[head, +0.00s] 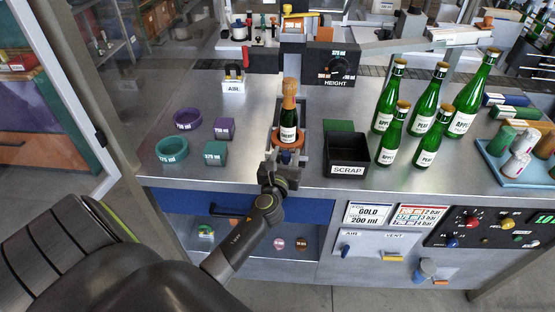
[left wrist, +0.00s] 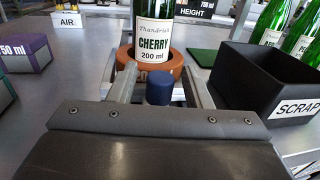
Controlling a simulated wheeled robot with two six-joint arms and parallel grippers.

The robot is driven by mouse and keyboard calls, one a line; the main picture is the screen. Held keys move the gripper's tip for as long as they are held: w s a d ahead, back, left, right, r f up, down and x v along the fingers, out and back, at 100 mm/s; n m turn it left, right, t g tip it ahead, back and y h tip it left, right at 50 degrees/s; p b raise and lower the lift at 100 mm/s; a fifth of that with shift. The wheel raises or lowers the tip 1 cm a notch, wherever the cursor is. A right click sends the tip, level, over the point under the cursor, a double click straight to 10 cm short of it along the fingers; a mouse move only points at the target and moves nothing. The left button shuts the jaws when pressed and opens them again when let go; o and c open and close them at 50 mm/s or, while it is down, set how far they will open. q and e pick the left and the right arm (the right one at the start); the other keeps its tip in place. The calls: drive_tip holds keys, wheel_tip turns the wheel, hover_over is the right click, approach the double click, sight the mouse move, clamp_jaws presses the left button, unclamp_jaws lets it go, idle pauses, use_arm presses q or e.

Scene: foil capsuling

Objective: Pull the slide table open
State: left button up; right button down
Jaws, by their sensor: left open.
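The slide table (head: 303,152) is set in the steel bench top at the middle of the head view. A small bottle labelled Cherry 200 ml (head: 288,115) with a gold foil top stands upright on it in an orange-brown ring (head: 274,139). The bottle and ring (left wrist: 174,67) also show in the left wrist view. A dark blue knob (left wrist: 158,89) sits in front of the ring. My left gripper (head: 284,161) is at the front of the slide; its open fingers (left wrist: 158,92) lie on both sides of the knob. Contact cannot be told. My right gripper is out of view.
A black scrap bin (head: 346,150) stands close right of the slide, with several green bottles (head: 424,110) beyond. Purple and green rings and blocks (head: 172,150) lie left. A height dial (head: 338,66) and air switch (head: 233,82) are behind. A blue drawer front (head: 235,207) is below.

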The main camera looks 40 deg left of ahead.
use_arm(q)
drive_tip(key=b+v, duration=0.1)
drive_tip(key=v, duration=1.5)
drive_tip(key=shift+b, duration=0.4)
drive_tip(key=shift+s, duration=0.1)
drive_tip(key=s+d+f+n+g+h+b, duration=0.15)
drive_tip(key=s+f+n+g, duration=0.4)
drive_tip(key=f, duration=1.05)
drive_tip(key=s+d+f+n+g+h, duration=0.1)
drive_tip(key=s+f+n+g+h, duration=0.15)
drive_tip(key=f+n, duration=0.95)
drive_tip(key=s+a+f+n+g+h, duration=0.1)
drive_tip(key=s+f+n+g, duration=0.2)
drive_tip(key=s+f+n, duration=0.4)
drive_tip(key=s+a+f+n+g+b, duration=0.1)
drive_tip(key=s+f+n+g, duration=0.3)
drive_tip(key=s+f, duration=1.2)
drive_tip(key=s+a+n, duration=0.1)
drive_tip(key=s+n, duration=0.2)
drive_tip(key=shift+a+f+h, duration=0.3)
drive_tip(key=shift+a+h, duration=0.05)
drive_tip(key=shift+h, duration=0.05)
